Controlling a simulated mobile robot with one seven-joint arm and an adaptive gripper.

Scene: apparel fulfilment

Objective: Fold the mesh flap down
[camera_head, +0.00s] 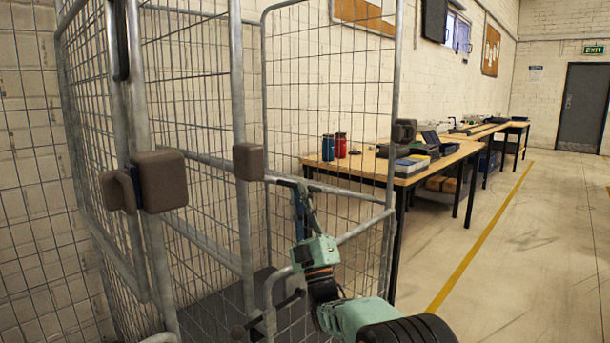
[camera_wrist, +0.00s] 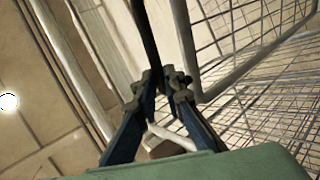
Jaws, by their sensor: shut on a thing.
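A grey wire-mesh roll cage (camera_head: 237,90) fills the left and middle of the head view. A tall mesh panel (camera_head: 335,100) stands upright in it, with a rail across its lower part. A lower mesh section with a sloping tubular rail (camera_head: 365,229) is in front; which part is the flap is hard to tell. My gripper (camera_head: 301,190) is at the cross rail, its blue fingers pointing up. In the wrist view my gripper (camera_wrist: 166,82) is shut on a thin dark bar (camera_wrist: 146,40) that runs up between the fingertips. The bar's attachment is not clear.
Brown corner bumpers (camera_head: 160,181) stick out from the cage posts. A wooden workbench (camera_head: 430,172) with a blue bottle (camera_head: 328,148), a red bottle (camera_head: 341,145) and trays stands behind at right. The floor right of the yellow line (camera_head: 480,240) is clear.

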